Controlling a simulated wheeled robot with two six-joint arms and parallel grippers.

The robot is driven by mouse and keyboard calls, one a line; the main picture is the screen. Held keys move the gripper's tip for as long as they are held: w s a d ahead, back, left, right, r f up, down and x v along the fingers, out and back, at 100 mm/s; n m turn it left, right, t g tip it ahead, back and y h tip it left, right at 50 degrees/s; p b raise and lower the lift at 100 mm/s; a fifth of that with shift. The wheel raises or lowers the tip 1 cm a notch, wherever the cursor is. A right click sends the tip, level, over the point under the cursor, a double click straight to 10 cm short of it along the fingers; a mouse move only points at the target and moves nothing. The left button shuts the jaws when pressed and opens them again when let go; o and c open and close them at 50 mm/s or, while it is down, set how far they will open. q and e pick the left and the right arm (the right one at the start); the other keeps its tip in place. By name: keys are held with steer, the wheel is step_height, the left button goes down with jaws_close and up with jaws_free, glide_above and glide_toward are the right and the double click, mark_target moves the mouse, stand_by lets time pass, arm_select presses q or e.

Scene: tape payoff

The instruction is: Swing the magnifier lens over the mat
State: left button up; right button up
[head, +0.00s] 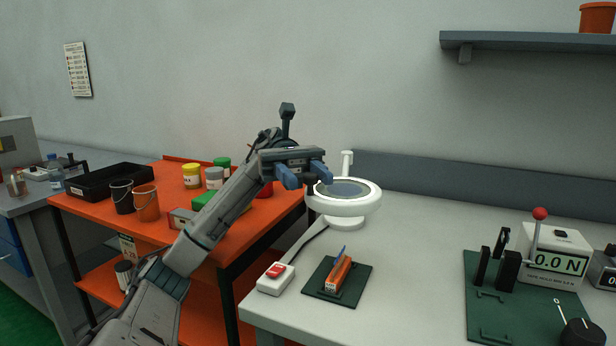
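The magnifier is a white ring lamp with a round lens (345,188). It stands on the pale bench near its left edge, with the lens over its own white base. A small dark green mat (357,295) lies in front of it, with an orange block holding a blue piece (338,273) on it. My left gripper (308,182) is at the left rim of the lens ring. Its blue fingers are apart, with a small dark part, perhaps the lens handle, between or just behind them. Contact cannot be told. My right gripper is out of view.
A white switch box (275,279) with a red rocker sits left of the mat. A force gauge (555,258) and a larger green plate (488,318) stand at the right. An orange cart (165,178) with buckets and jars is at the left. The bench between is clear.

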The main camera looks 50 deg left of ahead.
arm_select(q)
steer(key=shift+w, duration=0.1)
steer(key=shift+w+a, duration=0.15)
steer(key=shift+a, duration=0.1)
steer(key=p+v, duration=0.1)
steer(key=v, duration=0.5)
steer(key=shift+a, duration=0.4)
